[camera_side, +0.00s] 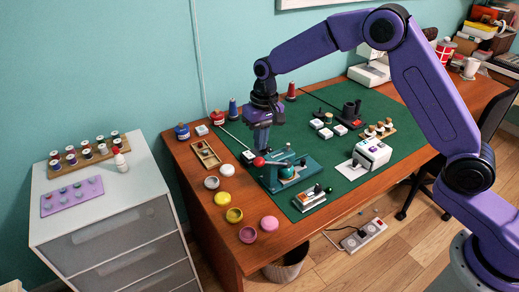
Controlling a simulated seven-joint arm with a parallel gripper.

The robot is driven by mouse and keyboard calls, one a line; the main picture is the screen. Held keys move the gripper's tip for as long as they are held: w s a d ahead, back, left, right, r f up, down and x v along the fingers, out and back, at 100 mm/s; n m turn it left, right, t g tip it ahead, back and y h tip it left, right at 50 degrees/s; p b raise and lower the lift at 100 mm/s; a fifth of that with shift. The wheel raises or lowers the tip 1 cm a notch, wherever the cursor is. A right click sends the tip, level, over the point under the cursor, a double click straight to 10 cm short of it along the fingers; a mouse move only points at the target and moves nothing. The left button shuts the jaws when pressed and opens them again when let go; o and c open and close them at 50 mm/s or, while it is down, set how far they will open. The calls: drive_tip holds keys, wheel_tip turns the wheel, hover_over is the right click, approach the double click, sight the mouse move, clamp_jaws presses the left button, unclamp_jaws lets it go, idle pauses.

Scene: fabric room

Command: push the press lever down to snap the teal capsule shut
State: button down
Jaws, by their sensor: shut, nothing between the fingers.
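The teal press (269,180) stands on the green mat near its front left. Its lever ends in a red knob (259,162) on the left side, and the lever runs to the right at a low angle. A small rounded teal piece (287,172), which looks like the capsule, sits in the press; I cannot tell whether its halves are closed. My gripper (262,147) points straight down, shut and empty, just above the red knob. At this size I cannot tell whether the fingertips touch the knob.
A white block (247,156) is close left of the knob. Yellow, pink and other round pots (221,198) line the table's left edge. A small device (311,198) lies in front of the press, and a white machine (371,155) stands to its right.

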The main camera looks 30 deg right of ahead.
sight(258, 159)
drive_tip(key=shift+a+f, duration=0.15)
drive_tip(key=shift+f, duration=1.5)
drive_tip(key=shift+f, duration=0.1)
